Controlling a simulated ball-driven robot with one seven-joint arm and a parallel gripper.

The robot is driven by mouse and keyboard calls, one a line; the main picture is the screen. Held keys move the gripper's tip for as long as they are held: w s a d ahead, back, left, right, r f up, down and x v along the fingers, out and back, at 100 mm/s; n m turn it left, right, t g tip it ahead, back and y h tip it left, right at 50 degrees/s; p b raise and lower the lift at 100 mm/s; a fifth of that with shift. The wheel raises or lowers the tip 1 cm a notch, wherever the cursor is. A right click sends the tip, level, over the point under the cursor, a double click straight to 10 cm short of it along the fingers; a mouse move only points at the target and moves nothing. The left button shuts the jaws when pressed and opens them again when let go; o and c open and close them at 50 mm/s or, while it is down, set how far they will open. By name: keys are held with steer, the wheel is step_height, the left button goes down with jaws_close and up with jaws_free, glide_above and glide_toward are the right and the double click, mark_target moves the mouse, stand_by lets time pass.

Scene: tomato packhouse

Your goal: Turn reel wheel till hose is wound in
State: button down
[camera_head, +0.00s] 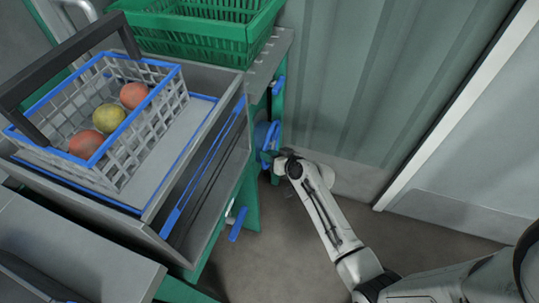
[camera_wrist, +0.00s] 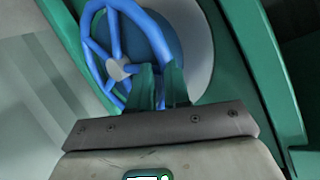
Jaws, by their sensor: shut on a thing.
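The blue spoked reel wheel (camera_wrist: 113,37) has a pale grey hub (camera_wrist: 119,68) and fills the upper middle of the wrist view. My gripper (camera_wrist: 160,82) has green fingers shut on the wheel's rim at its lower right. In the head view the wheel (camera_head: 267,137) is small and partly hidden beside a green frame post, with my gripper (camera_head: 273,155) at its lower edge. A blue drum and a pale round flange (camera_wrist: 203,50) show behind the wheel. I cannot make out the hose.
A wire basket (camera_head: 150,120) with red and yellow tomatoes stands on a grey tray table at left. A green crate (camera_head: 205,35) sits behind it. A ribbed wall (camera_head: 345,80) is close behind my gripper. Open floor (camera_head: 285,240) lies between the table and my arm.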

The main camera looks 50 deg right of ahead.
steer(key=c, duration=1.1)
jaws_free()
steer(key=p+v, duration=0.1)
steer(key=v, duration=0.9)
steer(key=shift+s+r, duration=0.2)
steer(key=shift+s, duration=0.15)
steer(key=shift+a, duration=0.1)
